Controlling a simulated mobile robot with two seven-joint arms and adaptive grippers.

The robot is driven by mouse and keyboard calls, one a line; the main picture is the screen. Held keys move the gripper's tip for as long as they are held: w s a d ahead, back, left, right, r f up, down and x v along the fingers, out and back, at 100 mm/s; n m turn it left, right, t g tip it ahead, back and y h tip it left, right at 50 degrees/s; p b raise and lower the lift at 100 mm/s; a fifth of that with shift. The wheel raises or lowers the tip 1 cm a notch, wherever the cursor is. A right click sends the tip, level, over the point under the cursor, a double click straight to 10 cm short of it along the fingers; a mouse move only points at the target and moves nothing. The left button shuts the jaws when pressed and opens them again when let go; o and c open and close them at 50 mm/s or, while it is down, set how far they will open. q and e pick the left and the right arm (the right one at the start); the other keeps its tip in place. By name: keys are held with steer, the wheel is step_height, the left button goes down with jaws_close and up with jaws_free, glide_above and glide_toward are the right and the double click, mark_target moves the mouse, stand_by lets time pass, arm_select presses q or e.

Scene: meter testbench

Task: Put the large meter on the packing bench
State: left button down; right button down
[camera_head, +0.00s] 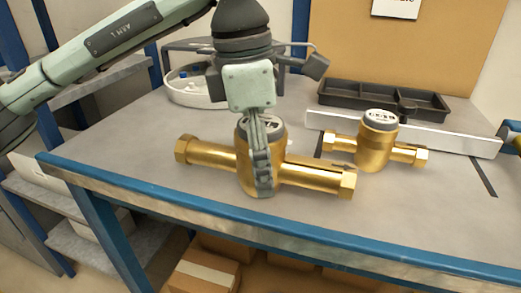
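The large brass meter (306,176) is at the front of the grey-topped bench (130,150), its long pipe ends pointing left and right. Its round dial top (275,124) is partly covered. My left gripper (262,184) points down over the middle of this meter. One finger lies across the front of the meter body; the other finger is hidden, so I cannot tell whether it is closed on the meter. A smaller brass meter (373,150) stands upright to the right. My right gripper is not in view.
A white bar (450,137) runs behind the smaller meter. A black compartment tray (385,99) and a white basin (190,88) are farther back. A blue and brass item (511,135) is at the right edge. Cardboard boxes (205,271) are below the bench.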

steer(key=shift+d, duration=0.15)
arm_select(q)
steer(key=shift+c, duration=2.3)
jaws_free()
steer(key=shift+f, duration=0.1)
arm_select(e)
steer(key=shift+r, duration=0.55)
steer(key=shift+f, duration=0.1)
arm_select(q)
step_height(320, 180, up, 2)
steer(key=shift+a+r, duration=0.1)
steer(key=r, duration=0.6)
steer(key=a+r, duration=0.1)
steer(key=r, duration=0.2)
steer(key=shift+s+a+r, duration=0.1)
steer(key=shift+r, duration=0.4)
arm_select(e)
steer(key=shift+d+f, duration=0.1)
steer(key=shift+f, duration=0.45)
